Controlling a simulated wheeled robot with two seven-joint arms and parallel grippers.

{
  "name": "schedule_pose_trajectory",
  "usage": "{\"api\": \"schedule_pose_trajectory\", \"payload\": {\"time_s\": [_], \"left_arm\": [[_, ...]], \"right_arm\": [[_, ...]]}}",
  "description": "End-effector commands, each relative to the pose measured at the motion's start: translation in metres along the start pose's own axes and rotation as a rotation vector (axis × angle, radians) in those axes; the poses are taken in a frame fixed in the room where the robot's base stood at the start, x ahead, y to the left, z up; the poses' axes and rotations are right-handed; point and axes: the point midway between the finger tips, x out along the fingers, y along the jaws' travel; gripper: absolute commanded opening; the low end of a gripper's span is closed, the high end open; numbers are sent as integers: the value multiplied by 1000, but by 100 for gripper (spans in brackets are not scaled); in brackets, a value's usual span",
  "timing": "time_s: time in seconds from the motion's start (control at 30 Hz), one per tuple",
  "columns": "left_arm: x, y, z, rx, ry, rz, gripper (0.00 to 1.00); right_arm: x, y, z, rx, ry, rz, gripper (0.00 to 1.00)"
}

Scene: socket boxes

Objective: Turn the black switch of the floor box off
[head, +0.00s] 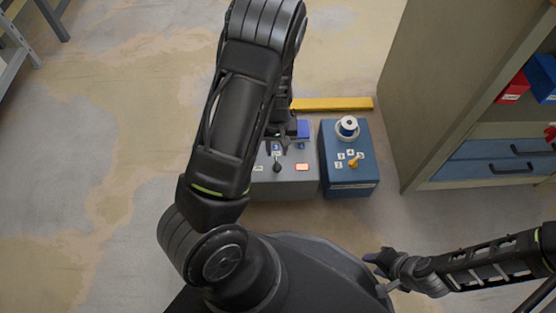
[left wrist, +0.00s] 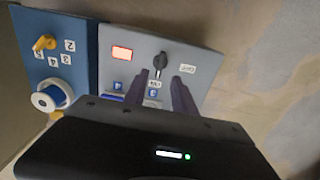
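The grey floor box (head: 287,188) stands on the floor under my left arm; it also shows in the left wrist view (left wrist: 200,58). Its black switch (left wrist: 160,62) sits on the top face between a lit red-orange lamp (left wrist: 122,53) and a small white label. In the head view the switch (head: 277,165) is small and dark. My left gripper (left wrist: 159,78) is open, its two fingers apart, with the switch seen just beyond the tips; contact cannot be told. In the head view the arm partly hides this gripper. My right gripper (head: 378,260) is at the lower right, away from the boxes.
A blue box (head: 350,190) with a yellow knob (head: 355,164) and a white round part (head: 347,127) stands right beside the grey box. A yellow bar (head: 333,104) lies behind them. A cabinet (head: 428,110) stands to the right. Open floor lies to the left.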

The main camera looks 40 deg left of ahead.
Motion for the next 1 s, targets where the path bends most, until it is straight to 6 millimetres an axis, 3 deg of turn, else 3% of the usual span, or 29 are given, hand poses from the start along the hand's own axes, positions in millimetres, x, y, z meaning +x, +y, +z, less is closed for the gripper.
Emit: {"api": "schedule_pose_trajectory", "payload": {"time_s": [0.5, 0.9, 1.0], "left_arm": [[70, 0, 0, 0, 0, -1, 32], [77, 0, 0, 1, 1, 0, 32], [77, 0, 0, 1, 1, 0, 24]], "right_arm": [[37, 12, -4, 3, 15, -2, 36], [38, 12, -5, 3, 15, -3, 36], [38, 12, -5, 3, 15, -3, 36]]}}
